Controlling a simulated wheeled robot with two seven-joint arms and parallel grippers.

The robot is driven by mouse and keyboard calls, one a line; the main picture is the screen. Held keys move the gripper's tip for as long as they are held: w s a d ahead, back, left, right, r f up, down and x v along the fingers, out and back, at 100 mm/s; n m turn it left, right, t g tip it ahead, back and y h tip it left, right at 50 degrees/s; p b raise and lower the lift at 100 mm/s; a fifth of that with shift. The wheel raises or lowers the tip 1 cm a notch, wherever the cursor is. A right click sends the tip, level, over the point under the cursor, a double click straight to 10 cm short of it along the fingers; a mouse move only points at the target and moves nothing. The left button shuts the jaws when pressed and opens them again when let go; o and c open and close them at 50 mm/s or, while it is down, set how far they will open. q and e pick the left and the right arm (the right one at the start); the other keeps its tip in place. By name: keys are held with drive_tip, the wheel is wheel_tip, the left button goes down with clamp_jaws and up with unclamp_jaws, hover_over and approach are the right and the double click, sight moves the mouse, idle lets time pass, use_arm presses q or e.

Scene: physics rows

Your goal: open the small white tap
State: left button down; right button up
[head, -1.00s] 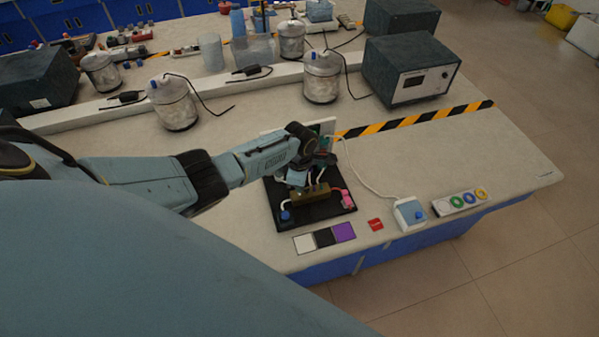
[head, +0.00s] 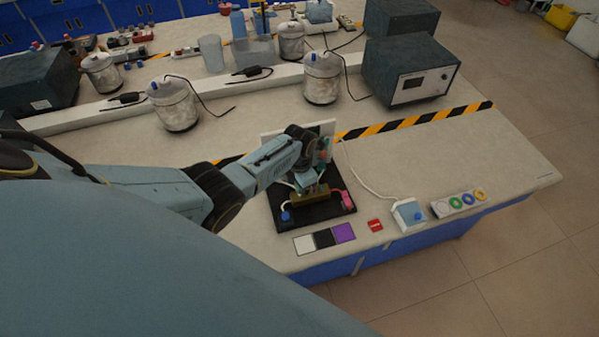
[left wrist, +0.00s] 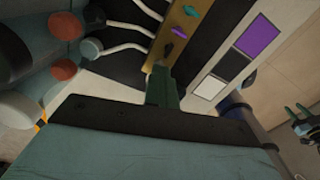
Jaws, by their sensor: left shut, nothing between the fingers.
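A brass block (head: 312,195) with thin pipes stands on a black board (head: 300,212) on the bench. In the left wrist view the brass block (left wrist: 172,38) carries a green tap handle (left wrist: 192,11) and a purple tap handle (left wrist: 179,32), with white pipes on its left. I cannot make out a white tap; my fingers cover the near end of the block. My left gripper (head: 308,183) is shut and empty, and its green fingertips (left wrist: 162,82) are close to that end. Contact cannot be told. My right gripper (left wrist: 297,111) seems to show small at the right edge, fingers apart.
White, black and purple squares (head: 325,238) lie in front of the board. A pink fitting (head: 347,199) and a blue knob (head: 286,215) sit at its corners. A light-blue switch box (head: 408,214) stands to the right. An upright white panel (head: 325,128) is behind.

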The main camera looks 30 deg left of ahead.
use_arm(q)
drive_tip(key=c, duration=1.9)
unclamp_jaws()
drive_tip(key=shift+c, duration=0.2)
wheel_tip(320, 180, up, 7)
